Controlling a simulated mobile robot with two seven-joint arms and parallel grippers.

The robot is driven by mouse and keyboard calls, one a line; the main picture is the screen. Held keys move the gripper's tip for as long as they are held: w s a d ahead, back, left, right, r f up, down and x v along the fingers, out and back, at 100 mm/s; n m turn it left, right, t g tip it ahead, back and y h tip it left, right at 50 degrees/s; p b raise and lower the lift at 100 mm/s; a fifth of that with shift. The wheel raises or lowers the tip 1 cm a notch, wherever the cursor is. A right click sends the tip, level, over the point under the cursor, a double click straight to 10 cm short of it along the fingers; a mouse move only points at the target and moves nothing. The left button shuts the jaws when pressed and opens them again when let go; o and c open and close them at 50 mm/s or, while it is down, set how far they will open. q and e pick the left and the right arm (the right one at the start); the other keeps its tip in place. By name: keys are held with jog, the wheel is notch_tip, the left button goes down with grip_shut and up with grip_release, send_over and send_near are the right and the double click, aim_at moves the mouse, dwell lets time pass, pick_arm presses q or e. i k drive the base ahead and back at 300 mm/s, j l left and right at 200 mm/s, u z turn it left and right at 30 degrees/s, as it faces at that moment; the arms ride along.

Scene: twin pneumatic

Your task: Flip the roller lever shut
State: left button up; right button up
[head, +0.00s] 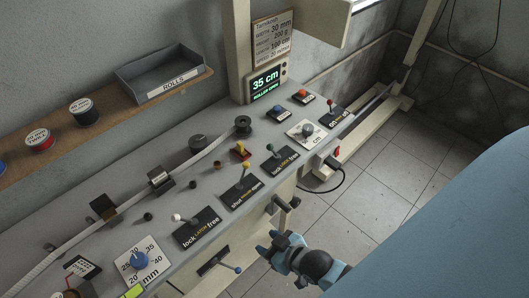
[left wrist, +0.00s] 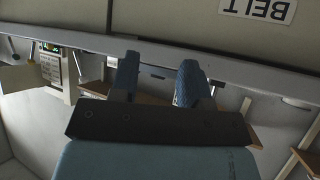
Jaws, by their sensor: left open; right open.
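The roller lever (head: 246,169) is a short lever with a yellow knob on the sloping grey panel in the head view. Its black plate (head: 246,193) reads shut, roller, open, and the knob leans toward the open side. The green display (head: 266,84) reads 35 cm and roller open. My right gripper (head: 272,245) is open and empty, below and to the right of the lever, off the panel's front edge and apart from it. My left gripper (left wrist: 158,80) shows only in the left wrist view, open and empty, away from the panel's levers.
A dark crank handle (head: 286,203) sticks out at the front edge. A blue mm dial (head: 139,259) and a cm dial (head: 307,130) sit on the panel. Tiled floor is clear at right.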

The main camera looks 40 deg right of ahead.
aim_at(246, 164)
jog(key=l+z, duration=0.1)
jog(key=z, duration=0.25)
jog(key=k+l+z, duration=0.15)
jog(key=z, duration=0.15)
jog(key=l+u, duration=0.25)
jog(key=l, duration=0.85)
jog(key=i+l+u, duration=0.15)
jog(key=l+u, duration=0.3)
jog(key=l, duration=0.6)
jog(key=l+u, duration=0.45)
jog(key=l, duration=0.6)
jog(key=i+l+u, duration=0.2)
jog(key=l, duration=0.3)
jog(key=l+u, duration=0.2)
jog(key=l, duration=0.35)
jog(key=i+l+u, duration=0.1)
jog(key=l, duration=0.2)
jog(key=i+l+u, duration=0.1)
jog(key=l, duration=0.2)
